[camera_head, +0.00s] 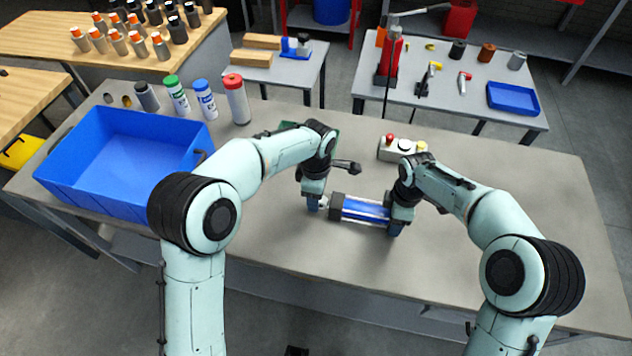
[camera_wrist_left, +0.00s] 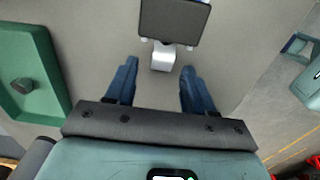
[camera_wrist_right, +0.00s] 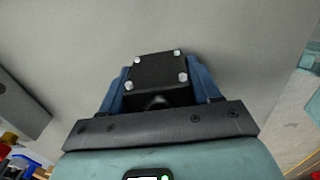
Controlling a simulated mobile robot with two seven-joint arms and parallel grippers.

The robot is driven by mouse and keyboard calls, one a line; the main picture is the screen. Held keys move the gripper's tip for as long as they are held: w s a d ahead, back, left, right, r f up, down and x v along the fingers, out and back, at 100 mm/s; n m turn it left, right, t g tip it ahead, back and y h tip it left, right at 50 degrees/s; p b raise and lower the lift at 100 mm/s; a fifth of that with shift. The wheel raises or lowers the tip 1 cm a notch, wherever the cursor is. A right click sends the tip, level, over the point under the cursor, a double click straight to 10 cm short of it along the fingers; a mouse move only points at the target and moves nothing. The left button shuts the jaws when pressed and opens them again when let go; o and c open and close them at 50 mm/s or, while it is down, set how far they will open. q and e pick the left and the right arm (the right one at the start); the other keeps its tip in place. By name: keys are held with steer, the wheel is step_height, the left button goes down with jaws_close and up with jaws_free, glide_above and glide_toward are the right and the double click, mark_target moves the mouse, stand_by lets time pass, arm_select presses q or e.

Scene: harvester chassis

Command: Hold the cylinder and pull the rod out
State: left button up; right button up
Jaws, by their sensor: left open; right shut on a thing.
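The cylinder (camera_head: 362,209) lies on the grey workbench, with a blue barrel and dark end blocks. Its left end block also shows in the left wrist view (camera_wrist_left: 174,20), with the short bright metal rod end (camera_wrist_left: 163,57) sticking out of it. My left gripper (camera_head: 315,204) is at the rod end; in the left wrist view its fingers (camera_wrist_left: 158,85) stand open on either side of the rod's line, with gaps on both sides. My right gripper (camera_head: 397,222) is shut on the cylinder's right end block (camera_wrist_right: 158,78), which sits between its blue fingers.
A blue bin (camera_head: 130,152) stands at the left of the workbench (camera_head: 290,245). Spray cans (camera_head: 237,99) stand behind it. A green tray (camera_wrist_left: 38,75) lies close to my left gripper. A control box with buttons (camera_head: 400,149) sits behind the cylinder. The bench front is clear.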

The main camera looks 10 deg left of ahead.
arm_select(q)
steer(key=shift+f, duration=0.75)
arm_select(e)
steer(key=shift+r, duration=0.1)
arm_select(q)
jaws_close()
